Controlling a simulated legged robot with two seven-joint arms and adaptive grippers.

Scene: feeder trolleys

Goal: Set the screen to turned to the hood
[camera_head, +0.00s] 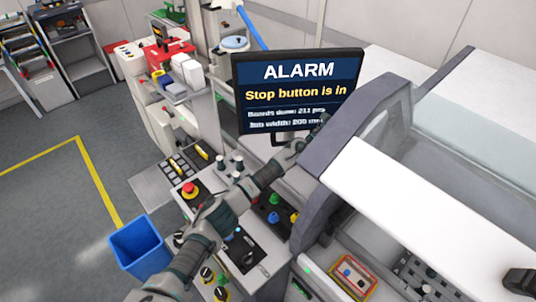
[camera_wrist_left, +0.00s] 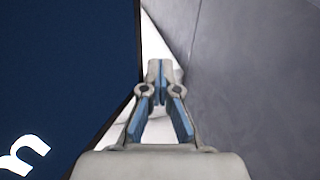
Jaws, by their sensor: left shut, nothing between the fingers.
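The screen (camera_head: 297,90) is a dark panel reading "ALARM" and "Stop button is in". Its face is turned towards my head camera, and its right edge is beside the grey end of the hood (camera_head: 357,137). My left gripper (camera_head: 322,122) is at the screen's lower right corner, partly overlapping its lettering. In the left wrist view, the gripper (camera_wrist_left: 158,68) is shut and empty, between the dark screen (camera_wrist_left: 70,65) on the left and a grey surface (camera_wrist_left: 255,80) on the right. Whether it touches the screen cannot be told.
A control panel with a red stop button (camera_head: 189,190) and several knobs lies under my left arm. A blue bin (camera_head: 140,247) stands on the floor at left. The hood's white cover (camera_head: 425,210) fills the right side. Open floor lies at left.

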